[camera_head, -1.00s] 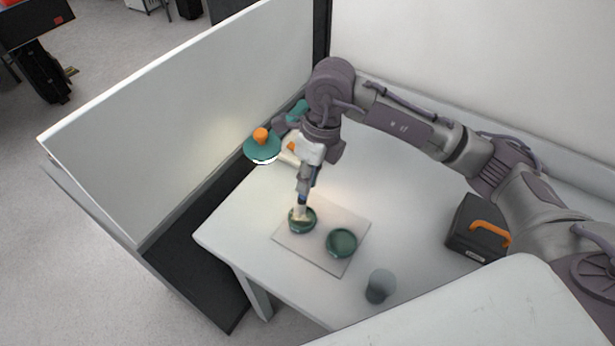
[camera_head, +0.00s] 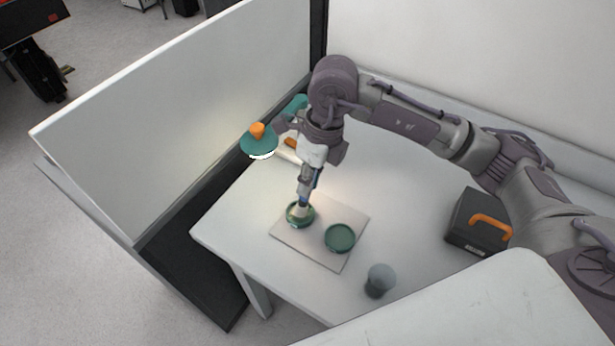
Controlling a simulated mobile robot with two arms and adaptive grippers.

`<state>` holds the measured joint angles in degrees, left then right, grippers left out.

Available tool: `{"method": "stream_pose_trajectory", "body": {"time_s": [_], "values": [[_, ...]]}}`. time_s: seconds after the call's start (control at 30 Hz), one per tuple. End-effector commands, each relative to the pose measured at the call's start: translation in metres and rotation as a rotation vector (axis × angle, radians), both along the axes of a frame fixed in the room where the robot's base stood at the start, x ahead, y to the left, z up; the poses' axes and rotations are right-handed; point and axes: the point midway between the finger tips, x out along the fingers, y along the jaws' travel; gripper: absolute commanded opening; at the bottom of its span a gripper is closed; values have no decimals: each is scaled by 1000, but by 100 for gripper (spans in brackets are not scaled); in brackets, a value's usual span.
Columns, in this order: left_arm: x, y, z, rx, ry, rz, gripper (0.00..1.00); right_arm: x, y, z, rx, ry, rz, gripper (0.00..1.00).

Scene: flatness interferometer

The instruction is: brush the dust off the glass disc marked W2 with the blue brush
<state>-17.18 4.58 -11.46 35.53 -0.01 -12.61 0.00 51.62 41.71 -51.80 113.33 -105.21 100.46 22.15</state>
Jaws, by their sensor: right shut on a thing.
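My right gripper (camera_head: 308,181) is shut on the blue brush, pointing down, and hides most of it. The pale bristle end of the brush (camera_head: 301,209) is at a green glass disc (camera_head: 292,220) on the left of a pale square mat (camera_head: 334,263). I cannot tell whether the bristles touch the glass. A second green glass disc (camera_head: 340,238) lies to the right on the same mat, apart from the gripper. No marking can be read on either disc, so I cannot tell which is W2. My left gripper is not in view.
A grey cup-like thing (camera_head: 379,281) stands near the table's front edge. A black case with an orange handle (camera_head: 478,225) is on the right. A lamp with a green shade (camera_head: 259,146) and orange top stands behind left. Partition walls (camera_head: 170,110) close off the left and back.

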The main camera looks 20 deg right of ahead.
Motion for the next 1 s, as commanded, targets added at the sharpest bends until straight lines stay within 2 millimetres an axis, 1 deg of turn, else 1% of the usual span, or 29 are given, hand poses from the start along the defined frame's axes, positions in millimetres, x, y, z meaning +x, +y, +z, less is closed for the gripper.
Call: {"method": "stream_pose_trajectory", "body": {"time_s": [0.7, 1.0], "values": [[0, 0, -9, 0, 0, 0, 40, -16, -1, -1, -1, 0, 1, 0], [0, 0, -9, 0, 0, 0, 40, -16, -1, 0, -1, 1, 0, 0]]}}
